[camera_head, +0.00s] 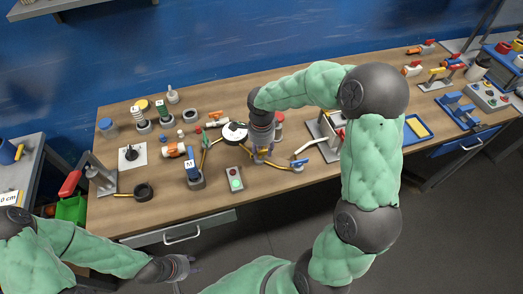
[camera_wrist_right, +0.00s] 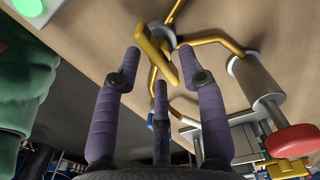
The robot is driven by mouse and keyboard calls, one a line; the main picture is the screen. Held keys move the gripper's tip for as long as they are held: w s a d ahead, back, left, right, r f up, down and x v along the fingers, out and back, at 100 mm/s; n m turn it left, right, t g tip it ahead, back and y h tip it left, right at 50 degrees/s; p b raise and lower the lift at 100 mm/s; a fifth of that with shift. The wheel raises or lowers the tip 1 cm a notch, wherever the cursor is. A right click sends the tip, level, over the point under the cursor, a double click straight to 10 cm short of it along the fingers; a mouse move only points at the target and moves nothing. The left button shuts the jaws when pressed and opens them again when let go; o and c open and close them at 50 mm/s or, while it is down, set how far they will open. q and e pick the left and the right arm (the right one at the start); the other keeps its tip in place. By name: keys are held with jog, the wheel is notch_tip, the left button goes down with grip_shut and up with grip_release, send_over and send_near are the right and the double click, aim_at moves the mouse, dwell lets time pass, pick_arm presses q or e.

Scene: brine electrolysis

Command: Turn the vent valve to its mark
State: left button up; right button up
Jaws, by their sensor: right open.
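A valve with a yellow lever handle (camera_wrist_right: 155,52) sits on yellow tubing in the right wrist view, between the fingers of my right gripper (camera_wrist_right: 160,75). The purple fingers stand apart around the lever; whether any touches it I cannot tell. No label or mark shows on it, so I cannot confirm it is the vent valve. In the head view my right gripper (camera_head: 262,155) points down at the tubing near the table's front, and largely hides this valve. My left gripper (camera_head: 181,268) is low, off the table's front edge; its finger opening is unclear.
A box with a lit green button (camera_head: 235,180) stands left of my right gripper. A blue-handled valve (camera_head: 299,163) lies to its right. The table's front left is fairly clear.

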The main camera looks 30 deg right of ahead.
grip_shut()
jog(key=shift+n, duration=0.4)
jog(key=n, duration=0.3)
jog(key=shift+w+d+n+p, duration=0.1)
jog(key=shift+w+n+p, duration=0.05)
jog(key=shift+n+p, duration=0.2)
jog(key=n, duration=0.2)
jog(key=n+p, duration=0.1)
jog(key=n, duration=0.1)
jog(key=shift+w+n, duration=0.2)
jog(key=shift+n, duration=0.05)
jog(key=n+p, duration=0.1)
jog(key=n, duration=0.3)
jog(key=shift+w+n, duration=0.15)
jog(key=shift+n, duration=0.15)
jog(key=shift+w+n+p, duration=0.15)
jog(key=shift+n+p, duration=0.8)
jog(key=shift+n, duration=1.25)
